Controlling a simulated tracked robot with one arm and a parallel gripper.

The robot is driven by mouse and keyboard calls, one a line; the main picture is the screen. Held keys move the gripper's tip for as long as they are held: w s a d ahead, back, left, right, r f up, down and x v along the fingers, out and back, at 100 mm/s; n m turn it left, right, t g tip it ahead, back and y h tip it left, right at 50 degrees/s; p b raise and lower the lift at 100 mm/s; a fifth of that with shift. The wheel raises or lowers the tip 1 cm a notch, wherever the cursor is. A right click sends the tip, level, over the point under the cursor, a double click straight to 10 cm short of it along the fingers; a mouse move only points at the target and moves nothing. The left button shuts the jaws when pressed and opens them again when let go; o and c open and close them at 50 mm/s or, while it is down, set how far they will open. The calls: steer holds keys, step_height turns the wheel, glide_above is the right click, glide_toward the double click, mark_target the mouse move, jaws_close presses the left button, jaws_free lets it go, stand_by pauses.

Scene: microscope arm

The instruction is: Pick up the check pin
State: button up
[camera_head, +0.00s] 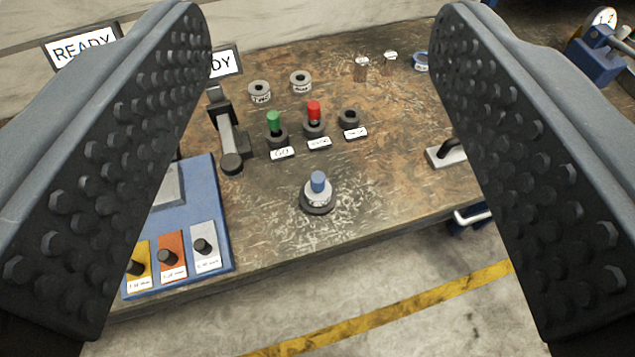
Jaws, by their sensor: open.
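My gripper (320,15) is open and empty, its two dark studded fingers wide apart at the left and right of the view. Between them, lower on the table, a blue-topped pin (318,182) stands upright in a round dark base with a pale label that I cannot read. Behind it a green-topped pin (274,122) and a red-topped pin (314,110) stand upright in dark round holders. An empty-looking dark holder (349,119) is to their right. Small labels lie before these holders. I cannot read which pin is the check pin. The fingers touch none of them.
The worn brown table (400,180) has bare room right of the blue-topped pin. A black lever device (230,140) stands left of the pins. Two labelled rings (260,92) (301,82) sit behind.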

mark_target(319, 189)
stand_by(0.4)
steer(key=w+d+f+b, duration=0.15)
steer(key=w+f, duration=0.25)
steer(key=f, duration=0.4)
steer(key=w+d+f+g+b, duration=0.15)
steer(key=w+f, duration=0.25)
steer(key=f, duration=0.4)
steer(key=w+d+f+t+b, duration=0.15)
steer(key=w+f, duration=0.25)
steer(key=f, duration=0.5)
steer(key=w+a+f+n+g+y+b, duration=0.1)
steer(key=a+f+b, duration=0.1)
steer(key=f, duration=1)
steer(key=w+a+f+g+y+b, duration=0.1)
steer(key=w+f+b, duration=0.1)
steer(key=f, duration=1.1)
steer(key=b+x, duration=0.1)
steer(key=x, duration=0.5)
steer(key=shift+w+a+b, duration=0.15)
steer(key=shift+w+b, duration=0.1)
steer(key=shift+b, duration=0.1)
steer(key=shift+w+a, duration=0.1)
steer(key=shift+w, duration=0.45)
steer(key=shift+b+x, duration=1)
steer(key=shift+x, duration=1.35)
steer(key=shift+w+r, duration=0.1)
steer(key=shift+r, duration=0.1)
